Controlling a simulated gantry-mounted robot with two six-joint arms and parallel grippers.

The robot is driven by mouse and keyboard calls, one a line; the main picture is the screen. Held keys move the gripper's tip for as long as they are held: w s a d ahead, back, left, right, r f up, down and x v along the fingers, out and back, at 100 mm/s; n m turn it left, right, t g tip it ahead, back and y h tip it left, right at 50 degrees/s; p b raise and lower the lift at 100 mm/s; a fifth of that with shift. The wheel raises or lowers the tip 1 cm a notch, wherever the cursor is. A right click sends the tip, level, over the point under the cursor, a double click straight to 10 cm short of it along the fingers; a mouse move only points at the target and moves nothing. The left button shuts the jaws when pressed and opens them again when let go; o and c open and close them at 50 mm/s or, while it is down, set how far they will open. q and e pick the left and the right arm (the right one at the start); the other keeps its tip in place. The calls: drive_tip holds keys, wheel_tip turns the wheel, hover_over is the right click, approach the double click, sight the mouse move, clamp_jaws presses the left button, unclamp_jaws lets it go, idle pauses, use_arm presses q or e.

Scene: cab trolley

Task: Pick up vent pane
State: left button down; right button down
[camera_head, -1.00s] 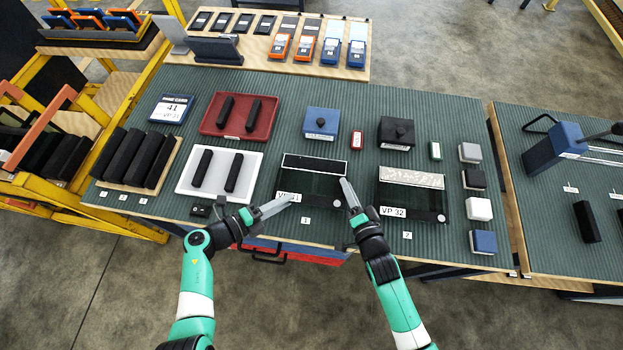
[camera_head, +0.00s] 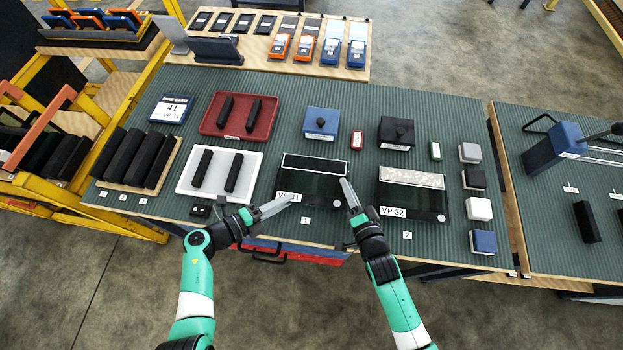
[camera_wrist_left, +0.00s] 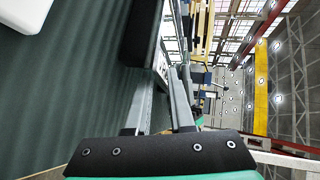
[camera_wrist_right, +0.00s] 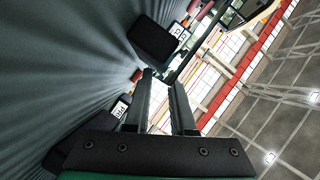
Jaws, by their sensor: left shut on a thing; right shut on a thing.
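The vent pane (camera_head: 315,187) labelled VP 31 is a flat dark glass panel with a pale-edged black strip along its far side. It lies level, at or just over the green mat above tag 1; any gap is too small to tell. My left gripper (camera_head: 290,200) is shut on its left near edge, partly covering the label. My right gripper (camera_head: 345,184) is shut on its right edge. The fingers of the left (camera_wrist_left: 160,95) and right (camera_wrist_right: 163,85) also show in the wrist views, where the grip itself is hard to make out.
A second pane (camera_head: 412,200) labelled VP 32 lies to the right. A white tray (camera_head: 244,187) and a red tray (camera_head: 264,130) with black bars are left and behind. Blue (camera_head: 321,123) and black (camera_head: 397,131) knobbed blocks stand behind. Small blocks line the right edge.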

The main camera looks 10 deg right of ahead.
use_arm(q)
drive_tip(key=shift+r, duration=0.15)
use_arm(e)
drive_tip(key=shift+f, duration=0.1)
